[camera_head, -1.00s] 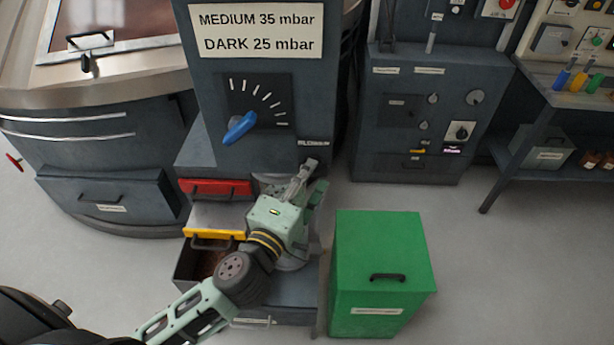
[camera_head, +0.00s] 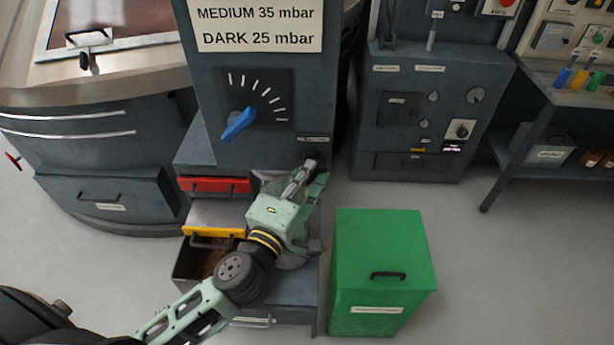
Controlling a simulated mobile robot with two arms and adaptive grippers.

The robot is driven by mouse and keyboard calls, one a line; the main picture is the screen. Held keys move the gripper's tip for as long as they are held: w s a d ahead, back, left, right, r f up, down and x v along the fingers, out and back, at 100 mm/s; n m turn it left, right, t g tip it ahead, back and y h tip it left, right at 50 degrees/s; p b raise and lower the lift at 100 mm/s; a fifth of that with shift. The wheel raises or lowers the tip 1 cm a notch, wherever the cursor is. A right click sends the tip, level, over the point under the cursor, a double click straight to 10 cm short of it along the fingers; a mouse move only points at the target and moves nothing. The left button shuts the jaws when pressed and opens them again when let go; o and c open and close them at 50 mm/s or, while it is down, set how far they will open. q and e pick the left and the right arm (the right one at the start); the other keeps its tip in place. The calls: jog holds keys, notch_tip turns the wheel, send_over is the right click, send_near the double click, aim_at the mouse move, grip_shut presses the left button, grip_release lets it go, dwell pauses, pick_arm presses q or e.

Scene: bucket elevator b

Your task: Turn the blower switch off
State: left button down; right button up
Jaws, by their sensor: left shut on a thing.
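My left gripper (camera_head: 309,166) is at the lower right of the dark cabinet front (camera_head: 205,75), just below a small label (camera_head: 314,139). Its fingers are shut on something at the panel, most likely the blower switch. The gripper hides that part, so its position cannot be read. Above it, a blue pointer knob (camera_head: 239,125) sits on a black dial with white marks and points to the lower left. My right gripper is not in view.
Below the panel are a red-fronted drawer (camera_head: 215,186) and a yellow-edged open bin (camera_head: 213,232) with brown contents. A green box (camera_head: 382,262) with a black handle stands to the right of my arm. Grey floor is clear farther right.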

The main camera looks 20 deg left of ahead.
pick_arm(q)
jog(key=shift+w+d+f+n+t+y+b, duration=0.15)
jog(key=shift+n+t+y+b, duration=0.75)
jog(key=shift+n+b, duration=2.15)
jog(key=shift+s+d+f+n+t+y+b, duration=0.1)
jog(key=shift+d+f+n+t+y+b, duration=0.15)
jog(key=shift+n+y+b, duration=2)
jog(key=shift+w+d+f+n+t+y+b, duration=0.1)
jog(key=shift+f+n+t+y+b, duration=0.4)
jog(key=shift+n+b, duration=3.35)
jog(key=shift+r+n+p, duration=0.3)
jog(key=shift+n+p, duration=0.2)
jog(key=shift+n, duration=0.15)
jog(key=c, duration=1.8)
grip_release()
jog(key=shift+o, duration=0.2)
jog(key=shift+r, duration=0.1)
jog(key=v, duration=1.2)
jog(key=shift+a, duration=0.1)
